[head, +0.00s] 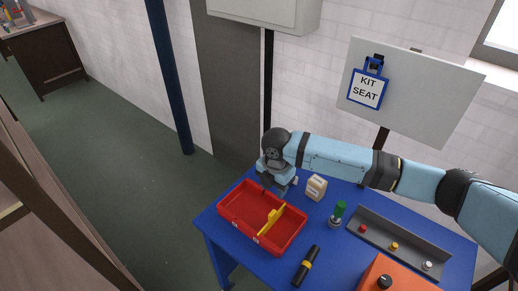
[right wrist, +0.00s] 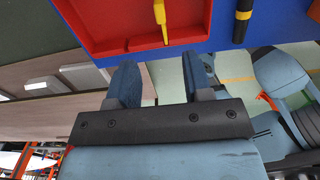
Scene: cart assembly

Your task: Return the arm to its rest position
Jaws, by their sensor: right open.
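My right arm reaches in from the right in the head view. Its gripper (head: 268,189) hangs by the back edge of a red tray (head: 229,217) on a blue table (head: 214,229). In the right wrist view the two fingers (right wrist: 162,82) stand apart with nothing between them. The red tray (right wrist: 100,46) shows beyond them there. I cannot tell whether the fingertips touch the tray in the head view. My left gripper is not in view.
A KIT SEAT sign (head: 368,89) hangs behind. Floor left is clear.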

